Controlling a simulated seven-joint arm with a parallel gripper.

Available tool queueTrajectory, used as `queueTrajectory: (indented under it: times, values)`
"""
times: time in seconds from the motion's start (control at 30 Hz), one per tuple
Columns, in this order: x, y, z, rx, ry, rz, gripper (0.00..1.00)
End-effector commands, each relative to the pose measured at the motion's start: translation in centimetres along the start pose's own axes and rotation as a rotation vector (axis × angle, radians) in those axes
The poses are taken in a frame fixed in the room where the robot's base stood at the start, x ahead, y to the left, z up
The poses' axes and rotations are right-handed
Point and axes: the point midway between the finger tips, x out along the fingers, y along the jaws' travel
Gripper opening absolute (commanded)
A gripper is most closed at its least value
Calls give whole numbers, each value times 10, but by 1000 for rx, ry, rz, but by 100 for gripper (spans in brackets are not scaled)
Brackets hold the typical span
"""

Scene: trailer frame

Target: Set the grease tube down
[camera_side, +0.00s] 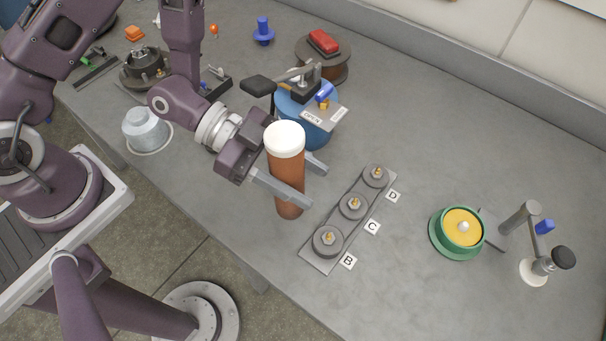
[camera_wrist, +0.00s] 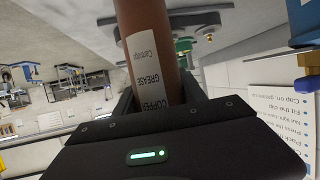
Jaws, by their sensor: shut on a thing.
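The grease tube (camera_side: 284,180) is a brown cylinder with a white cap, upright in the side view. My gripper (camera_side: 296,180) is shut around its middle, one finger on each side. In the wrist view the tube (camera_wrist: 146,50) fills the upper middle, and its white label reads "COPPER GREASE Cartridge". The tube's lower end is just left of the lettered plate; I cannot tell whether it touches the table (camera_side: 400,280).
A plate (camera_side: 317,259) with several round fittings, beside tags B, C and D, lies right of the tube. A blue round stand (camera_side: 300,130) with a lever clamp is behind it. A green and yellow round fixture (camera_side: 460,228) stands further right. Bare table lies in front.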

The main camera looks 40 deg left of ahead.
Motion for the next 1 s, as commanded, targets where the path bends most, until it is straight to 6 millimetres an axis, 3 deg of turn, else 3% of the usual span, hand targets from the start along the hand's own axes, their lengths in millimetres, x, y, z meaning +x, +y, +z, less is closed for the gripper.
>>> queueTrajectory:
  times: [0.13, 0.17, 0.27, 0.6, 0.83, 1.0]
  values:
    - [1, 0, 2, 0, 1, 1, 0]
    - [1, 0, 3, 0, 0, 1, 52]
    - [1, 0, 3, 0, 0, 0, 70]
    - [-2, 0, -1, 1, 0, -1, 70]
    - [-51, -1, 0, -1, 0, -5, 70]
    - [-73, -1, 0, -1, -1, -2, 70]
